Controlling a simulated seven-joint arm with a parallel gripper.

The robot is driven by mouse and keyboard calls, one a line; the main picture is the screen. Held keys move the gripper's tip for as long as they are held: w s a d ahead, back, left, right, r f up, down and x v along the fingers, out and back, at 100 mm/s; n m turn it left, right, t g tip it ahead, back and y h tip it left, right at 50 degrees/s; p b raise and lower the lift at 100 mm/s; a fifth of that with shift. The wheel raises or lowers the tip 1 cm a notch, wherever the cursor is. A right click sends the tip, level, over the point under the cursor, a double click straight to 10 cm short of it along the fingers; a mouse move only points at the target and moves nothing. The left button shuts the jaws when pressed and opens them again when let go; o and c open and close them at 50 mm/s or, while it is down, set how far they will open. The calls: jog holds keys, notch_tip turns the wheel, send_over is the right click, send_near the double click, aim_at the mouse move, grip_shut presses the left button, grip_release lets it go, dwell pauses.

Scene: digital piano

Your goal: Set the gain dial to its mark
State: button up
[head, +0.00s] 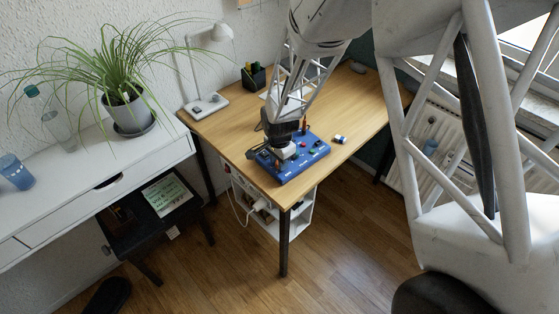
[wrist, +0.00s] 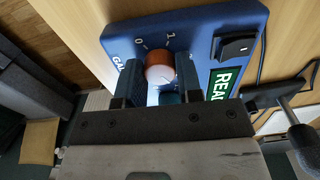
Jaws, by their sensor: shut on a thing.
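The gain dial (wrist: 160,66) is an orange-brown knob with a pale cap on a blue panel (wrist: 200,22). In the wrist view it sits between the two dark fingers of my gripper (wrist: 160,80), which is shut on it. White "0" and "1" show on the panel beyond the dial, and part of the word "GAIN" shows left of it. I cannot make out the dial's pointer or a separate mark clearly. In the head view my gripper (head: 283,152) is down over the left part of the blue panel (head: 292,170) and hides the dial.
A black rocker switch (wrist: 236,45) and a green label (wrist: 222,82) are right of the dial. The panel lies near the front edge of a wooden table (head: 235,135). A small blue-and-white object (head: 340,139), a pen holder (head: 254,76) and a lamp (head: 207,105) also stand there.

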jog(key=o, duration=0.9)
jog(key=shift+r, duration=0.1)
jog(key=shift+r, duration=3.85)
